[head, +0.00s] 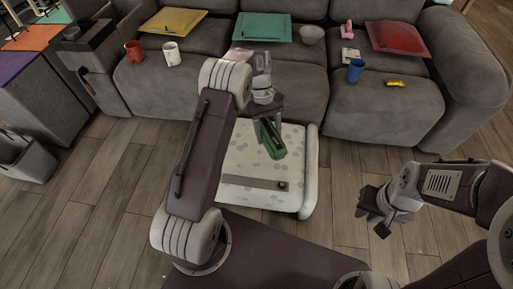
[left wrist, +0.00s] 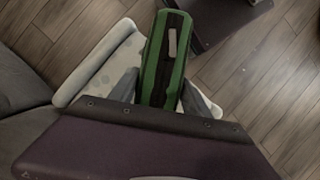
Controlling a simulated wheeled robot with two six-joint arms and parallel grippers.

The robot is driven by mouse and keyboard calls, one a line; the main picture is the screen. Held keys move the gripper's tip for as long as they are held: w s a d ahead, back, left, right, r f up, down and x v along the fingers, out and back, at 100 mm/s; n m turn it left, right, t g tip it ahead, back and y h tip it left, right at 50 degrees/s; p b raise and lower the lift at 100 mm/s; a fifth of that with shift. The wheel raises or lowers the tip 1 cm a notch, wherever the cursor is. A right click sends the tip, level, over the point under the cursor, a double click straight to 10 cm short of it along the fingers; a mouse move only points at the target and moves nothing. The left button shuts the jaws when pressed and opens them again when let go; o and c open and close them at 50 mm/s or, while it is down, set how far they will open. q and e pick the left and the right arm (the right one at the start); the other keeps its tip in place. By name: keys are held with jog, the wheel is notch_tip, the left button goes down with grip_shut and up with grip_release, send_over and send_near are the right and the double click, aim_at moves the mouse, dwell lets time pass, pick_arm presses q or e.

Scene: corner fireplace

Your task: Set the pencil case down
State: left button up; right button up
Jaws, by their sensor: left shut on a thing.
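The green pencil case (head: 271,140) has a dark middle and hangs tilted in my left gripper (head: 267,117) in the head view. In the left wrist view the pencil case (left wrist: 152,55) stands out between the two grey fingers of my left gripper (left wrist: 160,92), which is shut on it. A pale spotted padded surface (head: 240,160), like a low ottoman, lies behind and under the case in the head view. I cannot tell the gap between them. My right gripper (head: 374,220) is empty over the floor at the right, its fingers apart.
A grey sofa (head: 300,75) spans the back, bearing yellow, teal and red flat cushions, a red mug (head: 134,52), a white mug (head: 171,54), a bowl (head: 312,34), a blue cup (head: 355,71) and a yellow packet (head: 394,83). A grey strip (head: 245,182) crosses the padded surface.

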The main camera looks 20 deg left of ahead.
pick_arm(q)
jog(key=w+f+n+t, duration=0.1)
jog(key=n, duration=0.1)
jog(key=w+a+f+n+t+h+b, duration=0.1)
jog(key=n, duration=0.2)
jog(key=w+f+n+t+b, duration=0.1)
jog(key=f+n, duration=0.1)
jog(key=n, duration=0.1)
jog(key=shift+a, duration=0.3)
jog(key=s+a+f+n+t+y+b, duration=0.2)
jog(key=s+a+f+n+b, duration=0.15)
jog(key=a+n, duration=0.35)
jog(key=s+a+f+n+t+y+b, duration=0.1)
jog(key=s+a+f+n+b, duration=0.2)
jog(key=a+n, duration=0.45)
jog(key=s+a+f+n+t+y+b, duration=0.1)
jog(key=a+f+n+t+y+b, duration=0.1)
jog(key=a+f+n+b, duration=0.35)
jog(key=n, duration=0.2)
send_over(234, 145)
jog(key=s, duration=0.2)
jog(key=f, duration=0.5)
jog(key=shift+w+d+f, duration=0.2)
notch_tip(234, 145, down, 4)
jog(key=b, duration=0.4)
jog(key=shift+f, duration=0.1)
jog(key=shift+c, duration=0.8)
jog(key=shift+r, duration=0.2)
jog(key=shift+f, duration=0.1)
